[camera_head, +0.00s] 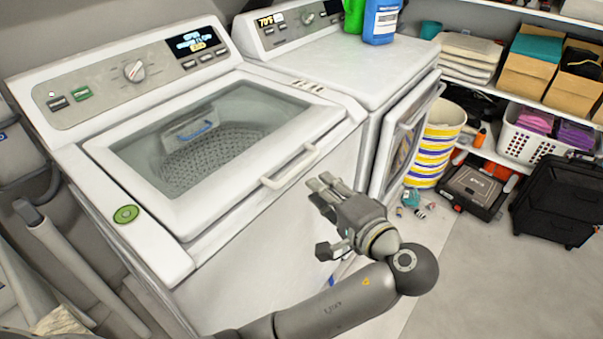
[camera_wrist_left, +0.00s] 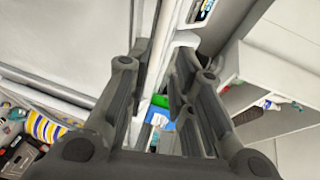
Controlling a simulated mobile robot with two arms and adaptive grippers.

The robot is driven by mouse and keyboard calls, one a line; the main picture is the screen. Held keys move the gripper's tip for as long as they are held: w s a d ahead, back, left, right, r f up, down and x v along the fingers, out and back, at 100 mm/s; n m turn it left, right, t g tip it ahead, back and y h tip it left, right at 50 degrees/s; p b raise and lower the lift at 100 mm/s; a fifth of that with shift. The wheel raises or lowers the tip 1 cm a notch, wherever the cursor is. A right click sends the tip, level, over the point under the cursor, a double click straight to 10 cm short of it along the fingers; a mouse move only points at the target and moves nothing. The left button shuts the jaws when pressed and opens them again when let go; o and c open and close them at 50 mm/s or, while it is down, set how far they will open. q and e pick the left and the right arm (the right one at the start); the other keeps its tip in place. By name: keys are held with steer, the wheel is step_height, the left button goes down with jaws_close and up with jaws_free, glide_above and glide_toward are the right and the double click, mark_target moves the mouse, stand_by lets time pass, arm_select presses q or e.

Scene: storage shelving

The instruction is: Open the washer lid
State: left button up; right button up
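The washer (camera_head: 150,240) stands at the left in the head view. Its lid (camera_head: 135,160) is down, with a white frame and a clear window showing the perforated drum. A white bar handle (camera_head: 290,166) sits on the lid's front edge. My left gripper (camera_head: 322,218) is in front of the washer, just right of and below the handle, apart from it. Its fingers are spread and empty. In the wrist view the fingers (camera_wrist_left: 160,72) stand apart, with white appliance edges behind them. My right gripper is out of view.
A white front-loading machine (camera_head: 385,70) stands right of the washer, its front door ajar, with a green bottle (camera_head: 354,15) and a blue bottle (camera_head: 381,22) on top. Beyond are a striped bucket (camera_head: 436,145), a black case (camera_head: 558,200) and shelves. Floor is clear at lower right.

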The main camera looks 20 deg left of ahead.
mark_target(300, 170)
arm_select(q)
steer(key=x, duration=0.9)
steer(key=shift+w+a+f+p, duration=0.1)
steer(key=shift+a+p, duration=0.05)
steer(key=shift+p, duration=0.15)
steer(key=shift+c, duration=0.4)
jaws_close()
